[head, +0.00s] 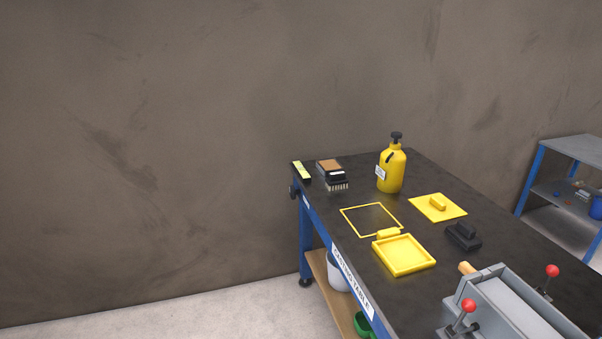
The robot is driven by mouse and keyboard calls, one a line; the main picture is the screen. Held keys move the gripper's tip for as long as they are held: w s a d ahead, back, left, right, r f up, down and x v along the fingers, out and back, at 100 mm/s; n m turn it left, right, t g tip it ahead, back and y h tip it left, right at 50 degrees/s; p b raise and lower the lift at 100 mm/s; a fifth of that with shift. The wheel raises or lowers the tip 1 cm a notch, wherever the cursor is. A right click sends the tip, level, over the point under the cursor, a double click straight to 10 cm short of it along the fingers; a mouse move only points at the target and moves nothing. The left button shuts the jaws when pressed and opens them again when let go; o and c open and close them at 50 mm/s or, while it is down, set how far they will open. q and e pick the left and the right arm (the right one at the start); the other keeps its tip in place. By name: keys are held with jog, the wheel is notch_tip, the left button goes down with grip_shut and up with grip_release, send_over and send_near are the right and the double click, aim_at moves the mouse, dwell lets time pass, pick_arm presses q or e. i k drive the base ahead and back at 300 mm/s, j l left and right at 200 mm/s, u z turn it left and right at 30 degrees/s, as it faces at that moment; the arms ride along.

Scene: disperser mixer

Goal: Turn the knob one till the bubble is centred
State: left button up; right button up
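A small black and yellow bar (301,171), perhaps the level, lies at the far left corner of the casting table (400,160). It is too small to make out a bubble in it. A dark knob-like part (294,192) sticks out at the table's far left corner, just below the top. I cannot read any number on it. A dark round foot (305,283) is at the bottom of the blue leg below. Neither of my grippers is in view.
On the table are a brush (332,176), a yellow pump bottle (391,168), a yellow tray (404,254), a yellow float (438,207), a black block (463,236) and a grey machine with red-knobbed levers (515,310). Floor left of the table is clear. A shelf (565,190) stands right.

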aim_at(292, 193)
jog(key=i+j+z, duration=0.1)
jog(key=i+j, duration=0.3)
jog(key=i+j+z, duration=0.15)
jog(key=i+j, duration=0.25)
jog(key=j, duration=0.25)
